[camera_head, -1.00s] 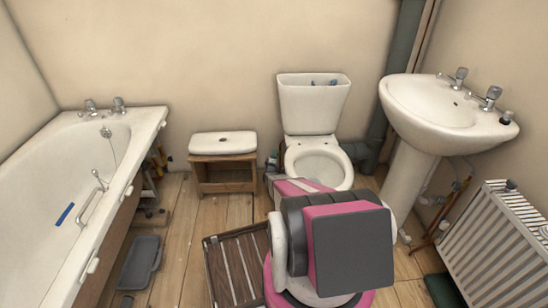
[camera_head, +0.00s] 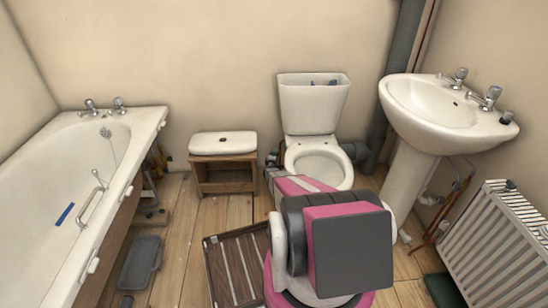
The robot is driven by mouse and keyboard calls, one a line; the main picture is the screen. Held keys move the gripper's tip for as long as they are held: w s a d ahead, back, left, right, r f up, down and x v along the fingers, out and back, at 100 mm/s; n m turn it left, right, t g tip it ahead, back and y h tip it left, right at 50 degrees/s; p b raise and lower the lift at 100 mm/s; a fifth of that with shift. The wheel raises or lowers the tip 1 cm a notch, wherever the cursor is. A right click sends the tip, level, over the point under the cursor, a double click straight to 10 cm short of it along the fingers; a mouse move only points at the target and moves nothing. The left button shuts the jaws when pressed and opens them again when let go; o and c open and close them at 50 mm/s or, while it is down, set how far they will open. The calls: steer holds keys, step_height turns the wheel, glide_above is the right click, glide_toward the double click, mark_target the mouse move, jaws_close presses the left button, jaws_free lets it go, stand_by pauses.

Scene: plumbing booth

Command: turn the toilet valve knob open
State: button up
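The white toilet (camera_head: 318,160) stands against the back wall, with its cistern (camera_head: 313,105) open at the top and its bowl facing me. I cannot make out the toilet valve knob; the area low at the toilet's left is partly covered by my pink and grey arm. My arm reaches forward to the left side of the bowl. A small dark shape shows just beyond its far end, beside the bowl; it may be part of my gripper, but it is too small to tell. I cannot see any fingers clearly, or whether they hold anything.
A wooden stool (camera_head: 223,175) with a white toilet seat lid (camera_head: 222,143) on top stands left of the toilet. A bathtub (camera_head: 75,200) lines the left. A pedestal basin (camera_head: 445,115) and a radiator (camera_head: 500,240) are on the right. A slatted wooden mat (camera_head: 232,262) lies on the floor.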

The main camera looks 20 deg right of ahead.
steer(key=v, duration=1)
steer(key=shift+s+a, duration=0.25)
steer(key=shift+s, duration=0.05)
